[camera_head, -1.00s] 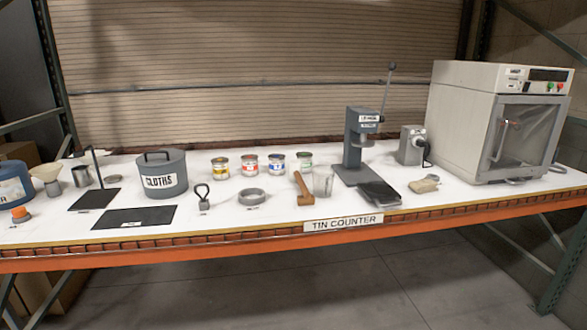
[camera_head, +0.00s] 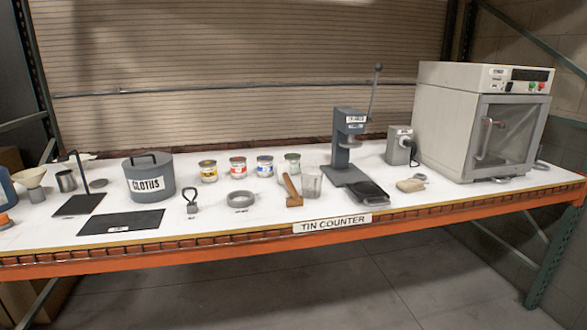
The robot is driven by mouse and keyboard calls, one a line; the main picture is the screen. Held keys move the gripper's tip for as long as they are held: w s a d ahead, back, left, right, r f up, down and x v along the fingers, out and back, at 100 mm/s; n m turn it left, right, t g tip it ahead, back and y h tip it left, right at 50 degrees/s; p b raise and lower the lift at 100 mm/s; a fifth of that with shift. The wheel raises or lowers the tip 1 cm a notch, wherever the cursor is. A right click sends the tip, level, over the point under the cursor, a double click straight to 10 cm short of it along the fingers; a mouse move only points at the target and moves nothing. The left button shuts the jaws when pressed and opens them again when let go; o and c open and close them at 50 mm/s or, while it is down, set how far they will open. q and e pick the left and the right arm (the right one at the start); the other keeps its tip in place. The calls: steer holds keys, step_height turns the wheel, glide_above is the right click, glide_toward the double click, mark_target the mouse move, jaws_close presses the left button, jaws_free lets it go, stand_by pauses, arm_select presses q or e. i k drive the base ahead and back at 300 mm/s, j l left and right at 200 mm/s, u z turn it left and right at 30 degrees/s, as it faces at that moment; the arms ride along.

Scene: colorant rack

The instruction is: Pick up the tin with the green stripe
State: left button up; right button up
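The tin with the green stripe (camera_head: 292,165) stands upright on the white counter, at the right end of a short row of tins. To its left stand the tin with the blue stripe (camera_head: 265,166), the tin with the red stripe (camera_head: 238,167) and the tin with the yellow stripe (camera_head: 208,171). Neither of my grippers is in view.
The counter (camera_head: 270,225) also holds a grey cloths bin (camera_head: 149,184), a wooden-handled tool (camera_head: 291,191), a grey ring (camera_head: 240,199), a lever press (camera_head: 348,145) and a large oven-like machine (camera_head: 450,125). Black mats (camera_head: 121,222) lie at the left.

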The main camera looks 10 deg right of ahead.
mark_target(295, 164)
steer(key=i+l+z, duration=0.1)
steer(key=i+l, duration=0.35)
steer(key=i+l+z, duration=0.1)
steer(key=i+l, duration=0.3)
steer(key=i+l+z, duration=0.15)
steer(key=i+l, duration=0.2)
steer(key=i, duration=0.25)
